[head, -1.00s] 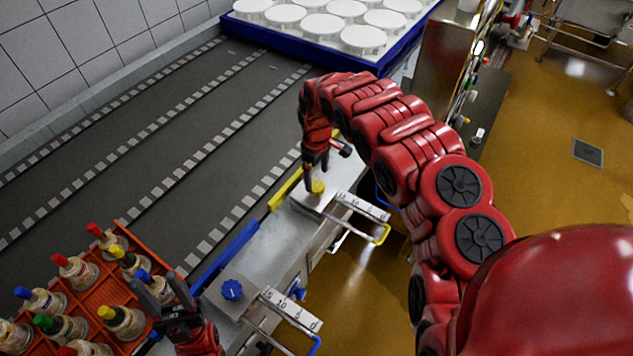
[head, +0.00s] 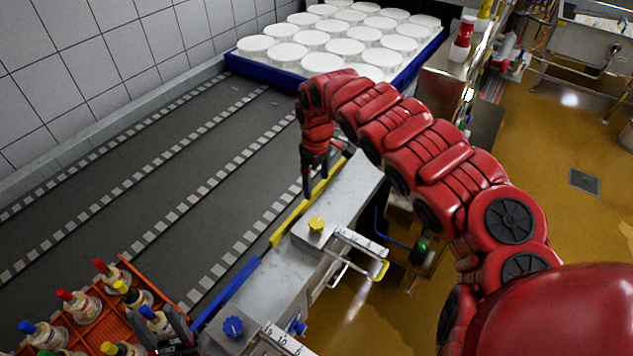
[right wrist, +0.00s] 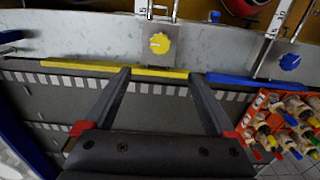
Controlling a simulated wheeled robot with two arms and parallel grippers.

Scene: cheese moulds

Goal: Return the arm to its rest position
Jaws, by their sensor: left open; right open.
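My right arm curves in from the right of the head view. Its gripper (head: 322,178) points down above the belt edge near the yellow strip (head: 300,215), apart from the yellow knob (head: 316,224). In the right wrist view the same gripper (right wrist: 160,73) has its fingers wide apart with nothing between them; the yellow knob (right wrist: 159,43) sits beyond the fingertips. My left gripper (head: 170,328) is low at the left beside the orange crate, open and partly cut off by the frame edge.
The dark conveyor (head: 130,200) runs along the tiled wall. A blue tray (head: 262,71) of white round moulds stands at its far end. An orange crate (head: 128,272) holds several bottles with coloured caps. A blue knob (head: 233,326) is on the steel rail (head: 275,290). Ochre floor lies right.

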